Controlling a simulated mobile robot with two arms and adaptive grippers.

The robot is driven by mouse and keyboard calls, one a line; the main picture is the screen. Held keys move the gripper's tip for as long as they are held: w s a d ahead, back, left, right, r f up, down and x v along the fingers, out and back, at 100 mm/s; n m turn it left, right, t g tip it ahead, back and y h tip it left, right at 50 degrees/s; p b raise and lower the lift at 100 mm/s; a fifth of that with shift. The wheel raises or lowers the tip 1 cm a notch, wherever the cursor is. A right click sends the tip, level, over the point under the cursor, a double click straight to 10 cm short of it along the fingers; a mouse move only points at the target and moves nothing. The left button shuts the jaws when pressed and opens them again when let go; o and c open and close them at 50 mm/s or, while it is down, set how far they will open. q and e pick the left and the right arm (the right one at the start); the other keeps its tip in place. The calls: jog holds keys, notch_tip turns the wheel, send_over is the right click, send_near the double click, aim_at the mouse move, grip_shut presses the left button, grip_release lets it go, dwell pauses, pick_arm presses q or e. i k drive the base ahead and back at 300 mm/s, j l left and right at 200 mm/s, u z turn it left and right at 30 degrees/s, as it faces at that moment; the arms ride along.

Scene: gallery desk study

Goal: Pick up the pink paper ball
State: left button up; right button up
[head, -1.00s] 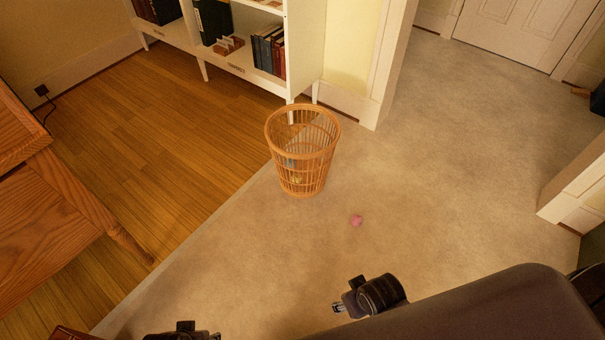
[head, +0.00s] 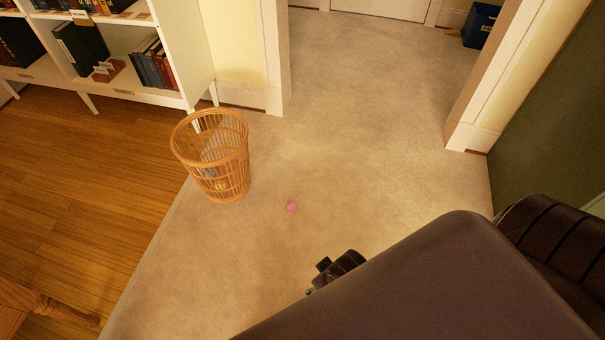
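The pink paper ball (head: 291,207) is small and lies on the beige carpet, to the right of the wicker wastebasket and a little in front of it. My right gripper (head: 318,280) shows only in part near the bottom middle, beyond the edge of my dark body. It is on the near side of the ball, apart from it. Its fingers are mostly hidden, so I cannot tell whether it is open or shut. My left gripper is out of view.
The open-weave wastebasket (head: 215,160) stands upright with crumpled paper inside. A white bookshelf (head: 205,75) is behind it at the left. A wooden table leg (head: 50,308) is at the lower left. Carpet is clear toward the doorway. A dark blue bin (head: 482,25) stands at the far right.

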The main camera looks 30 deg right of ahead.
aim_at(290, 207)
jog(key=z, duration=0.8)
